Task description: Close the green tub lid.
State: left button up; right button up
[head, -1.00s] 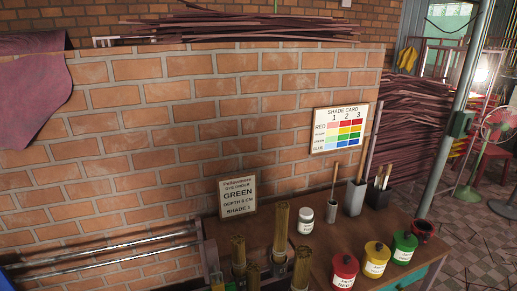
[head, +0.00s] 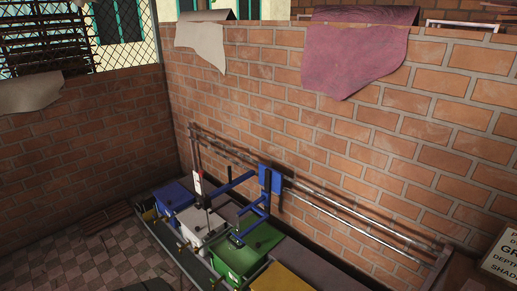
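The green tub (head: 236,262) stands in a row of tubs along the foot of the brick wall, at the lower middle of the head view. Its top shows a darker green surface; I cannot tell whether this is the lid or the inside. A blue metal frame (head: 262,205) reaches over the tub's back part and hides some of it. Neither of my grippers is in view.
A blue tub (head: 172,195) and a white tub (head: 197,228) stand left of the green one, a yellow surface (head: 283,279) right of it. Metal rails (head: 345,212) run along the wall. The checkered floor (head: 115,255) at left looks clear.

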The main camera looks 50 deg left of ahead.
aim_at(264, 237)
jog(key=u, duration=2.2)
jog(key=i, duration=0.55)
jog(key=u, duration=0.85)
jog(key=i, duration=1)
jog(key=z, duration=0.45)
jog(key=i, duration=0.75)
jog(key=z, duration=0.6)
